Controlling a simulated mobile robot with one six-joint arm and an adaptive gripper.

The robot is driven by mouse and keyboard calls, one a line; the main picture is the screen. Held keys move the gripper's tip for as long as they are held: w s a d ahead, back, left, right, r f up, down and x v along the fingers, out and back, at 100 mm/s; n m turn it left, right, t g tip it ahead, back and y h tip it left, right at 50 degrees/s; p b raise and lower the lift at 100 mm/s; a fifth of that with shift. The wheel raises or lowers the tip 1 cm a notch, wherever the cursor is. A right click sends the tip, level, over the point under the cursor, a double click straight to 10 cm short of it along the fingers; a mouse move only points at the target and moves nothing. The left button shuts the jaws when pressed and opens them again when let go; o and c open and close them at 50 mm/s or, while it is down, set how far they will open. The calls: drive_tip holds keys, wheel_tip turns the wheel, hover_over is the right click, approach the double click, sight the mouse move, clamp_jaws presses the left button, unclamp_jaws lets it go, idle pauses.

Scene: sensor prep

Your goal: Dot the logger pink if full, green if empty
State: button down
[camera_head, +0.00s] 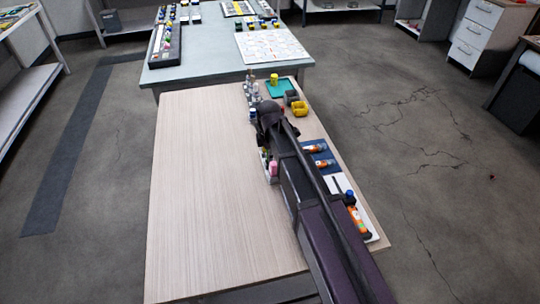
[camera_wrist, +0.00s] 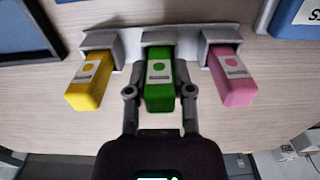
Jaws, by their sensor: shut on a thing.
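A green dauber (camera_wrist: 160,82) stands in the middle slot of a grey holder (camera_wrist: 115,38) in the wrist view. A yellow dauber (camera_wrist: 88,82) is to its left and a pink dauber (camera_wrist: 232,78) to its right, each in its own slot. My gripper (camera_wrist: 160,92) is shut on the green dauber, one finger on each side. The pink dauber also shows beside my arm in the head view (camera_head: 273,168). My arm hides the gripper and most of the holder there. I cannot tell which thing is the logger.
Orange-labelled bottles (camera_head: 314,148) lie on a blue mat (camera_head: 331,171) right of my arm. Another orange bottle (camera_head: 356,218) lies on a white tray (camera_head: 374,233). A yellow block (camera_head: 299,109) and a green tray (camera_head: 284,84) are farther back. The left of the wooden table (camera_head: 205,190) is clear.

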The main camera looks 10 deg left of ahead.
idle(0.4)
drive_tip(key=shift+c, duration=2)
unclamp_jaws()
drive_tip(key=shift+o, duration=1.2)
drive_tip(key=shift+r+p, duration=0.65)
drive_tip(key=shift+p, duration=0.1)
drive_tip(key=shift+r+p, duration=2.9)
drive_tip(key=shift+r, duration=0.05)
